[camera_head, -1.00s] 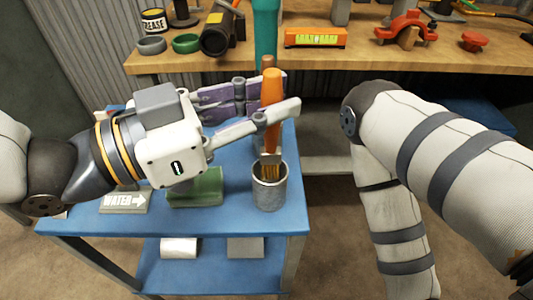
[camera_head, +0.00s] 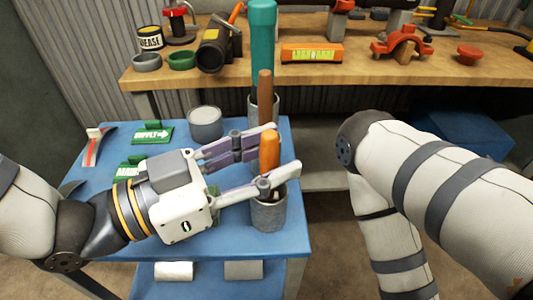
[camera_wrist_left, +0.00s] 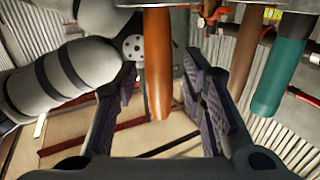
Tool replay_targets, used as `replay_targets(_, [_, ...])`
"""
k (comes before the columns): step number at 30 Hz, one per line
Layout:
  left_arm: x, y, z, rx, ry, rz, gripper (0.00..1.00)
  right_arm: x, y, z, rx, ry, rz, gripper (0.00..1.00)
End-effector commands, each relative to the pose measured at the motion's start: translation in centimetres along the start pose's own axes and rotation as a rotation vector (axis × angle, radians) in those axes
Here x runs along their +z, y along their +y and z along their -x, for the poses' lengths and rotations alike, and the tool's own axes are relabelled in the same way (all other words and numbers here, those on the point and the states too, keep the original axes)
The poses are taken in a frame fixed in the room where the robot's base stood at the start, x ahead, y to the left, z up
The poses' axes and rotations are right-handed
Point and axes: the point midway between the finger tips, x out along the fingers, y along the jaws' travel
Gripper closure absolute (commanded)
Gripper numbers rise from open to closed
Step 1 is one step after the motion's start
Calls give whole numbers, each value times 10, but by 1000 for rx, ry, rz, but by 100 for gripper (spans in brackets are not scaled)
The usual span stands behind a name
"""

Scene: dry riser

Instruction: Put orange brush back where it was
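The orange brush (camera_head: 269,150) stands upright, its lower part down inside the grey metal cup (camera_head: 268,214) at the front right of the blue cart; its bristles are hidden. My left gripper (camera_head: 280,150) reaches in from the left at handle height, a finger on either side of the handle. In the left wrist view the orange handle (camera_wrist_left: 157,70) stands between the two fingers with clear gaps, so the gripper is open around it. My right arm shows at the right, but its gripper is out of view.
Behind stands another grey cup (camera_head: 263,108) holding a teal-handled tool (camera_head: 262,55) and a brown-handled one (camera_head: 265,88). A grey round container (camera_head: 205,124) and green signs (camera_head: 152,132) lie farther left on the cart. The wooden bench (camera_head: 355,70) with tools runs behind.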

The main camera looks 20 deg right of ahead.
Motion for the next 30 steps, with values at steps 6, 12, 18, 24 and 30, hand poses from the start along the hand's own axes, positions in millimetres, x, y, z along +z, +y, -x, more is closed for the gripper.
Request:
replay_targets(6, [-1,0,0,0,0,0,62,0,0,0,0,0,0,69])
replay_targets(12, [-4,-2,22,-5,0,1,62,0,0,1,0,2,0,69])
replay_targets(18, [-4,-2,75,-5,1,0,62,-1,0,2,0,4,0,69])
replay_targets(24, [-4,-1,112,-2,1,0,62,-2,0,4,0,9,0,69])
replay_targets(30, [-3,0,121,0,0,1,62,-2,0,4,-1,10,0,69])
